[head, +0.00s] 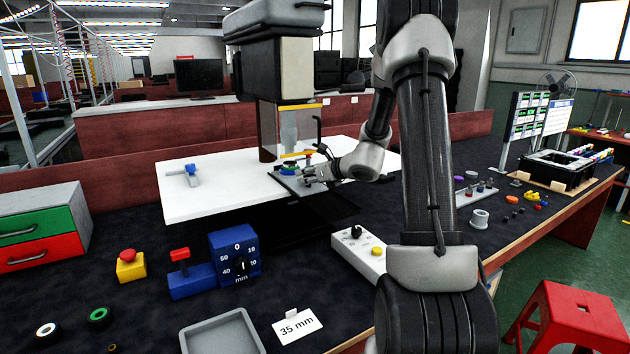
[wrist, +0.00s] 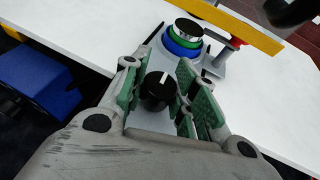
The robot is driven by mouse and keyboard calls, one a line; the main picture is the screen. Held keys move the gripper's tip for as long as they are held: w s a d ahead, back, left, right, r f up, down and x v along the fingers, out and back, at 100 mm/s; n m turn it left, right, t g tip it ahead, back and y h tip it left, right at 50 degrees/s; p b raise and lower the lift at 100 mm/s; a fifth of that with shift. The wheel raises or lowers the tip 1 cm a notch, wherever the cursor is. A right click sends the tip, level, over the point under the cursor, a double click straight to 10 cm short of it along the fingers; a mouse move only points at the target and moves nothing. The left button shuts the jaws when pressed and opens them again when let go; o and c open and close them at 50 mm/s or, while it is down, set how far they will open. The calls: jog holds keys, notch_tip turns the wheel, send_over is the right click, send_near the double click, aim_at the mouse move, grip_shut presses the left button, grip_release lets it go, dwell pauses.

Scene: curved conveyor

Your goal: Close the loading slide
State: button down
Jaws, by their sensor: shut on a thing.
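The loading slide is a grey plate (wrist: 212,66) on the white table under the press; it also shows in the head view (head: 284,181). A stack of blue, green and silver round parts (wrist: 187,35) sits on it. A black knob with a white line (wrist: 157,90) stands at the slide's near end, between my green-padded fingers. My gripper (wrist: 158,70) is shut on this knob. In the head view my gripper (head: 314,174) is low at the slide's right end and hides the knob.
A yellow bar (wrist: 225,24) crosses just beyond the stack. The press head (head: 280,65) hangs above, with a clear guard (head: 290,125) below it. A blue clamp-like part (head: 190,174) lies on the white table (head: 215,200). A white control box (head: 360,255) stands in front.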

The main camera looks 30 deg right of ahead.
jog(key=shift+w+r, duration=0.1)
jog(key=shift+w, duration=0.05)
jog(key=c, duration=1.1)
grip_release()
jog(key=v, duration=1.1)
jog(key=shift+s+d, duration=0.1)
jog(key=shift+s, duration=0.3)
